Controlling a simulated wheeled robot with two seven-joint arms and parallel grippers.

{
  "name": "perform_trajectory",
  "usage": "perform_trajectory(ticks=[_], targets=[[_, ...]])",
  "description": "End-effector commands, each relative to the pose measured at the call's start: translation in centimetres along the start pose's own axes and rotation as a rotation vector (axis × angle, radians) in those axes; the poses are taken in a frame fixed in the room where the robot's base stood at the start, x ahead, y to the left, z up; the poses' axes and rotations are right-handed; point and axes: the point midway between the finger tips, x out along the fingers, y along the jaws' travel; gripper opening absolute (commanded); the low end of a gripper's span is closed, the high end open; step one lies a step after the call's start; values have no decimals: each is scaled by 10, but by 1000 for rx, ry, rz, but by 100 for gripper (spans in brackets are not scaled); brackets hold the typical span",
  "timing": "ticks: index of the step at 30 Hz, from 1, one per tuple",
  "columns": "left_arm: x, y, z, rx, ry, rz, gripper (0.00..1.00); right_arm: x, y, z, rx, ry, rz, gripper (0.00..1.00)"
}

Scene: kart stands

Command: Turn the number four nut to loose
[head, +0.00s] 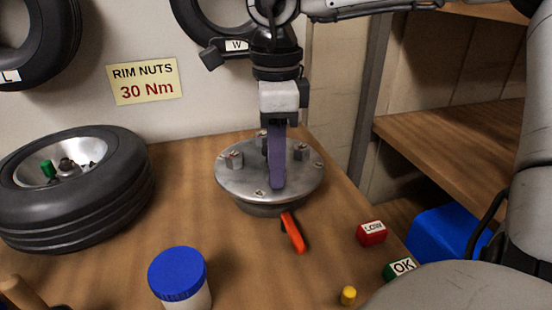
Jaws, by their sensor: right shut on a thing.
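A round grey metal plate (245,183) sits on the wooden bench, with nuts standing on its top. One nut (234,158) shows at its left, another (300,151) at its right, and one at the back is partly hidden. My right gripper (277,184) points straight down over the front of the plate. Its long purple fingers are shut at the front nut's place and hide that nut. I cannot read any nut's number or see how far one is turned. My left gripper is not in view.
An orange lever (293,232) sticks out in front of the plate. A tyred wheel (80,202) lies at left, a blue-lidded jar (178,274) in front. A red LOW block (371,233), a green OK block (399,269) and a yellow peg (348,295) stand at right.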

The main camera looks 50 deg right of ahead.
Motion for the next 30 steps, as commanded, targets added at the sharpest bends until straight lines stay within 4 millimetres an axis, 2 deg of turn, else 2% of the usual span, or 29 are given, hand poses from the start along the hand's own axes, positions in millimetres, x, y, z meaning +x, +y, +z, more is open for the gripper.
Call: perform_trajectory(ticks=[18, 30], targets=[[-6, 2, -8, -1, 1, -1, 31, -1, 0, 0, -554, 0, 0, 1], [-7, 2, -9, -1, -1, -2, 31, 0, 0, 0, -746, 0, -1, 1]])
